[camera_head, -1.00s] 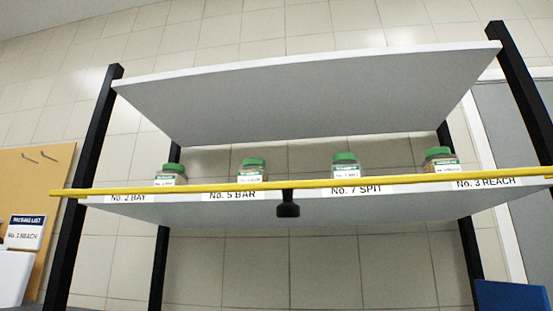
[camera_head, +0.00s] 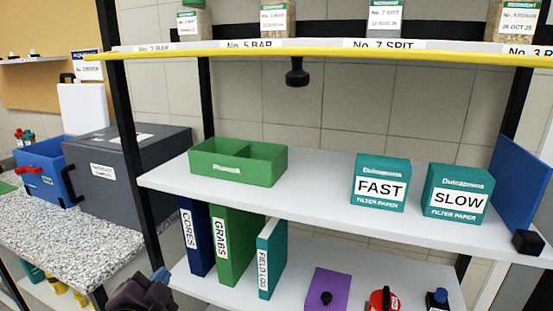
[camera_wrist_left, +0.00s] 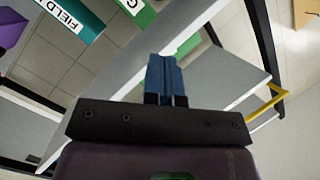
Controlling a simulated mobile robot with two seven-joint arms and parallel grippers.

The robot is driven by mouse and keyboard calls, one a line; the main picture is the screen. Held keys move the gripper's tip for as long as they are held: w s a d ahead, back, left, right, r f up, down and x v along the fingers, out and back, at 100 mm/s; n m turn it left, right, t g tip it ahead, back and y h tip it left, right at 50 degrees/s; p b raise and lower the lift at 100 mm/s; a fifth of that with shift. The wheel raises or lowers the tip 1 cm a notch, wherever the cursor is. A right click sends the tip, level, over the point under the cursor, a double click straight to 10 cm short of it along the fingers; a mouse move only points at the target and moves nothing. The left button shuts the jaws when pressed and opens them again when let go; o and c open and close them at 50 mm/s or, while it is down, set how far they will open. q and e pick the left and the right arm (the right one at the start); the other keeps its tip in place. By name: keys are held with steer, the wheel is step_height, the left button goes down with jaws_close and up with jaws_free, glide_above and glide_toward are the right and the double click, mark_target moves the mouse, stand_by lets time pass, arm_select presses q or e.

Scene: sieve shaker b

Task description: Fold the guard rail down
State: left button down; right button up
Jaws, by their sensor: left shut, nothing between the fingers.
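A yellow piece of the rail (camera_wrist_left: 262,108) also shows at the right of the left wrist view. My left gripper (camera_head: 162,276) is at the bottom left of the head view, well below the rail and apart from it. Its blue fingers (camera_wrist_left: 165,76) are shut with nothing between them. My right gripper is not in view.
Jars stand behind the rail. The middle shelf (camera_head: 320,192) holds a green tray (camera_head: 237,162), teal FAST (camera_head: 381,183) and SLOW (camera_head: 457,193) boxes and a blue panel. Binders (camera_head: 232,245) stand below, near my left gripper. A black post (camera_head: 135,160) rises at the left.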

arm_select(q)
steer(key=w+d+r+m+t+h, duration=0.1)
steer(key=d+r+m+t+h, duration=0.1)
steer(key=d+r+m+h, duration=0.45)
steer(key=w+d+r+m+t+h, duration=0.15)
steer(key=r+m+h, duration=0.25)
steer(key=r+m, duration=0.5)
steer(key=d+r+m+t+h, duration=0.2)
steer(key=d+r+m+h, duration=0.35)
steer(key=r, duration=0.55)
steer(key=s+d+r+n+g, duration=0.3)
steer(key=d+r+n+g, duration=0.15)
steer(key=n+g, duration=0.45)
steer(key=s+d+r+n+g+y, duration=0.1)
steer(key=s+d+r+n+g, duration=0.2)
steer(key=d+n+g, duration=0.65)
steer(key=s+d+r+n+g, duration=0.2)
steer(key=s+r+n+g, duration=0.3)
steer(key=n, duration=0.7)
steer(key=w+a+r+m+t+y, duration=0.35)
steer(key=a+r+t+y, duration=0.55)
steer(key=r+t+y, duration=0.3)
steer(key=w+d+f+g+p, duration=0.1)
steer(key=w+d+f, duration=0.1)
steer(key=w+f, duration=0.5)
steer(key=shift+w+d+f+h+p, duration=0.15)
steer(key=shift+w+f+h+p, duration=0.2)
steer(key=shift+f, duration=0.75)
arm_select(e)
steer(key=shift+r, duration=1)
